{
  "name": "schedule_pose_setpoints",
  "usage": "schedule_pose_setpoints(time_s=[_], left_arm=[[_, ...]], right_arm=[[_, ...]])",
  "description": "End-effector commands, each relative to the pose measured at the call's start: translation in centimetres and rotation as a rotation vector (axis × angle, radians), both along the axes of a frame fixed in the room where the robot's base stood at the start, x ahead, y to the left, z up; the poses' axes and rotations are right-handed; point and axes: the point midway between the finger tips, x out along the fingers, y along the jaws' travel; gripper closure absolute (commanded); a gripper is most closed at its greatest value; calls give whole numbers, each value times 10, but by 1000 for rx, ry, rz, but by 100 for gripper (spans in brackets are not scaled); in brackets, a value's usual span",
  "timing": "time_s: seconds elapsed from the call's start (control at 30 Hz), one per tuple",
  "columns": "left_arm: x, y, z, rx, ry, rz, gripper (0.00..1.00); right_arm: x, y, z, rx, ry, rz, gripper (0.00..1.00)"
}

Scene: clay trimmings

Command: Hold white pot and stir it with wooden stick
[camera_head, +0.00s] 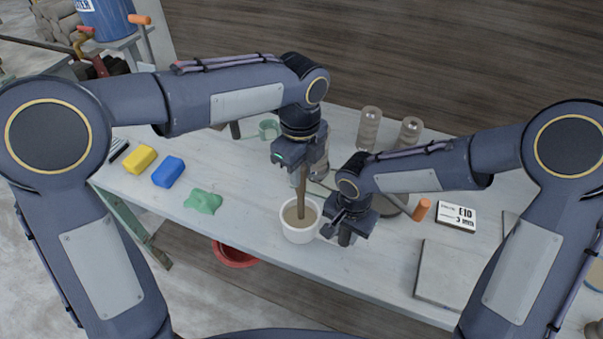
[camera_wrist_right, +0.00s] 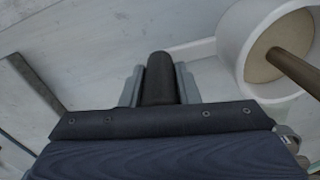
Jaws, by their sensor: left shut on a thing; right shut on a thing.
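The white pot (camera_head: 299,235) stands near the table's front edge and holds a tan-brown mixture (camera_head: 293,217). It also shows at the upper right of the right wrist view (camera_wrist_right: 237,45). My right gripper (camera_head: 345,226) is shut on the pot's dark handle, which shows between the fingers in the wrist view (camera_wrist_right: 160,82). The wooden stick (camera_head: 301,200) stands nearly upright with its lower end in the mixture. My left gripper (camera_head: 302,168) is shut on the stick's upper part, above the pot. The stick's tip is hidden in the mixture.
A green lump (camera_head: 203,201), a blue block (camera_head: 168,171) and a yellow block (camera_head: 139,158) lie to the left. A grey slab (camera_head: 447,272) and a labelled box (camera_head: 456,216) lie to the right. Two jars (camera_head: 369,128) stand behind. A red bowl (camera_head: 235,254) is below the front edge.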

Motion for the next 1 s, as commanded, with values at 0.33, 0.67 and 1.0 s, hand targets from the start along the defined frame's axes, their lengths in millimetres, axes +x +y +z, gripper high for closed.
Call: schedule_pose_setpoints(time_s=[0.33,0.67,1.0], left_arm=[[0,-1,29,-2,-3,0,100],[0,0,56,-1,-2,1,100],[0,-1,83,-2,-2,-1,100]], right_arm=[[0,0,0,0,-1,0,100],[0,0,0,1,-2,0,100],[0,0,0,1,-2,0,100]])
